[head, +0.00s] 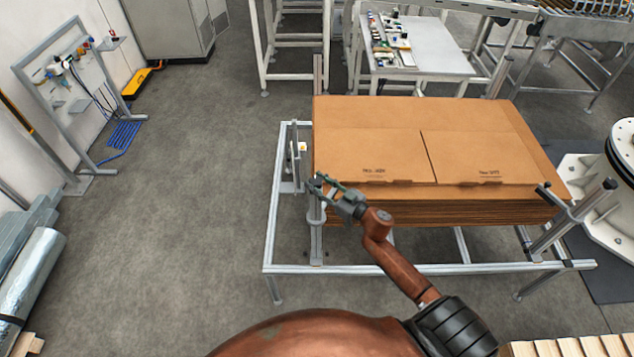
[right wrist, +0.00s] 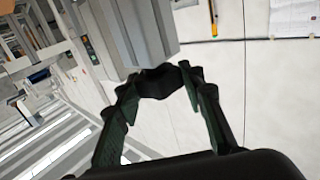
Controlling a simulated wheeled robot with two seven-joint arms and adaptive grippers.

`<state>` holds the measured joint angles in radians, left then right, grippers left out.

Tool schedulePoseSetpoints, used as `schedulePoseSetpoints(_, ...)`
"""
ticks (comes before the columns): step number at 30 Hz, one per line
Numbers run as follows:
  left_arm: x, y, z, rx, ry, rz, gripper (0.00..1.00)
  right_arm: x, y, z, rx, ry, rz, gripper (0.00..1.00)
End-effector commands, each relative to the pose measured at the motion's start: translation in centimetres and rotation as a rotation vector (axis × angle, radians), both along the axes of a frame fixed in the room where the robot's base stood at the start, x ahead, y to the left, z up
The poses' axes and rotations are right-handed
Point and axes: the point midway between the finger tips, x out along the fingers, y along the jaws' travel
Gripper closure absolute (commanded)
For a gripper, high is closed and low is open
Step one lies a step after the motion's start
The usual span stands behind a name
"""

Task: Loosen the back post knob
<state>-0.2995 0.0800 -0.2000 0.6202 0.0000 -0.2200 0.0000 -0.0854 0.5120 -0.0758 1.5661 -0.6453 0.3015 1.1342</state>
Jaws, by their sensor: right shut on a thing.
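My right gripper (head: 324,187) reaches in from the lower right to the near left corner of the stack of flat brown cardboard (head: 375,150). In the right wrist view its two dark green-black fingers close around a black knob (right wrist: 160,82) at the end of a grey metal post (right wrist: 143,35). The knob sits between the fingertips and is partly covered by them. In the head view the fingers hide most of the knob, beside the upright near left post (head: 316,240). My left gripper is not in the head view.
The cardboard stands in an aluminium frame (head: 350,270) with another black clamp knob (head: 609,184) at its right. A white table (head: 440,62) with small parts is behind. A tool stand (head: 45,85) is at the left. The floor (head: 190,190) left of the frame is clear.

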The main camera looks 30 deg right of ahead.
Motion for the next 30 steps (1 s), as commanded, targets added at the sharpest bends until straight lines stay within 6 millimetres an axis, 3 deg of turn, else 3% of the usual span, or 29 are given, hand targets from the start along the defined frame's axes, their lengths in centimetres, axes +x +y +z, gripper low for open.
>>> schedulePoseSetpoints(5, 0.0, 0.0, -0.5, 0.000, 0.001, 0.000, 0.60, 0.2, -0.4, 0.0, -0.009, 0.000, 0.161, 0.88)
schedulePoseSetpoints(11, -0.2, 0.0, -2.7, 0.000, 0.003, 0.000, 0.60, 0.3, -0.5, -0.3, -0.010, -0.001, 0.350, 0.88)
schedulePoseSetpoints(30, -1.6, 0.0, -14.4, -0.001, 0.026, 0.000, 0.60, 0.6, -0.5, -0.8, -0.003, -0.001, 0.853, 0.88)
